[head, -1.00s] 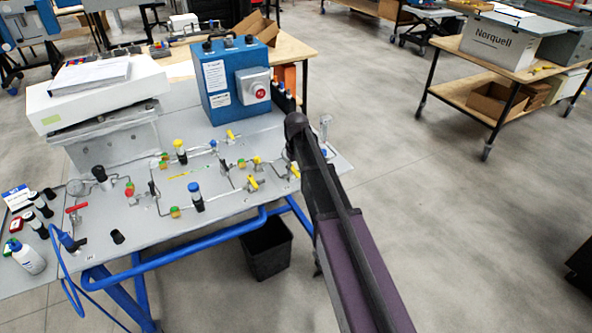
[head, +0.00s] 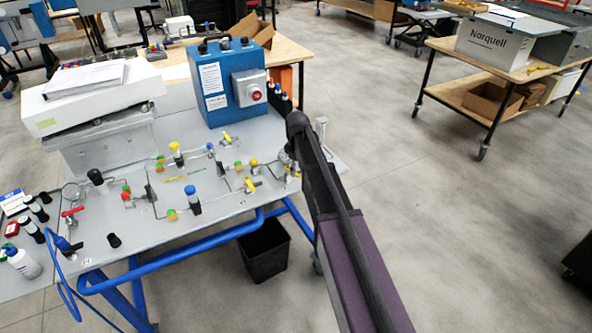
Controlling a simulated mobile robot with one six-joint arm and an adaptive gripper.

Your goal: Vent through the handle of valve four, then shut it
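The grey panel (head: 228,204) carries thin tubing with several small valves. One yellow handle (head: 226,138) is at the back of the tubing and another yellow handle (head: 250,185) is nearer the front edge. More valve parts are at the right end, close to my arm and partly covered by it. I cannot read any valve numbers, so I cannot tell which is valve four. My dark arm reaches up from the lower right to the panel's right end. My gripper is around the arm's far end, but its fingers cannot be made out, nor any contact with a handle.
A blue box (head: 230,84) with a red button stands at the panel's back. A white instrument (head: 95,105) is at the back left. A red handle (head: 72,212) and bottles (head: 24,262) are at the left. A black bin (head: 264,252) stands below.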

